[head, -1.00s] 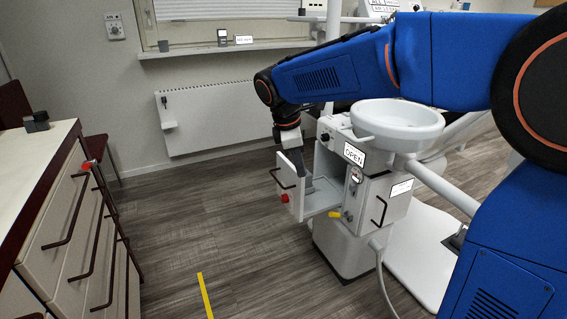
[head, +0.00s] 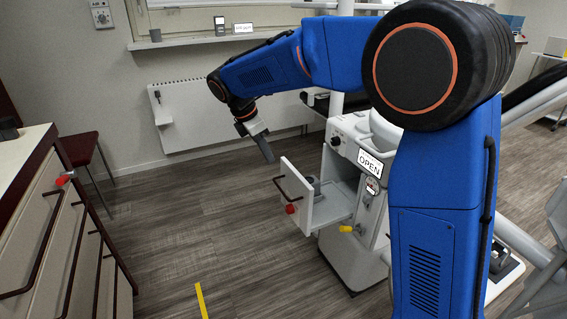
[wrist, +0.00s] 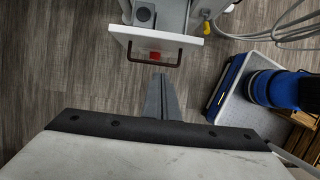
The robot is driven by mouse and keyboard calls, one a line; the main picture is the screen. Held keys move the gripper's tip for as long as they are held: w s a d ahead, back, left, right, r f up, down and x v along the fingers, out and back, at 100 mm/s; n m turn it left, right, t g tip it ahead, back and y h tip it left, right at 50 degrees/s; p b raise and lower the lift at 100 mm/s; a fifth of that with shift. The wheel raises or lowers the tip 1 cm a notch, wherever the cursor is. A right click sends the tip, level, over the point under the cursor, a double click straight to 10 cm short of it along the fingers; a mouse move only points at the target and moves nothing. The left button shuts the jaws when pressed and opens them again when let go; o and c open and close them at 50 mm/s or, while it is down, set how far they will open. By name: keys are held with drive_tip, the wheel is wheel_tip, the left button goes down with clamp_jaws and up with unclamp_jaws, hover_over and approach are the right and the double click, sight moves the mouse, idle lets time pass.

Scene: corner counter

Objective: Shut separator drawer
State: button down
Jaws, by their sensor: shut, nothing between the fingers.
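The separator drawer (head: 316,211) stands pulled out from the white dental unit (head: 345,250), with its inside showing. Its pale front panel carries a dark red bar handle and a red knob (head: 291,209). A grey cylinder sits inside the drawer. In the wrist view the drawer front (wrist: 185,39) is at the top, with the handle (wrist: 154,62) and the red knob below its edge. My gripper (head: 268,158) is shut and empty, outside the drawer, to the upper left of its front. In the wrist view my gripper (wrist: 158,78) points toward the handle and looks apart from it.
An OPEN sign (head: 369,163) and a yellow knob (head: 346,229) are on the unit. A drawer cabinet (head: 40,220) stands at the left, with a dark red chair (head: 82,150) behind it. The floor between has free room and a yellow strip (head: 201,300).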

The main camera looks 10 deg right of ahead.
drive_tip(key=w+d+f, duration=0.2)
drive_tip(key=d+f, duration=0.5)
drive_tip(key=f, duration=0.2)
drive_tip(key=shift+w+d, duration=0.15)
drive_tip(key=shift+d, duration=0.1)
idle(0.4)
drive_tip(key=w+d, duration=0.3)
drive_tip(key=d, duration=0.6)
drive_tip(key=w+d, duration=0.3)
drive_tip(key=d, duration=0.6)
drive_tip(key=shift+d, duration=0.1)
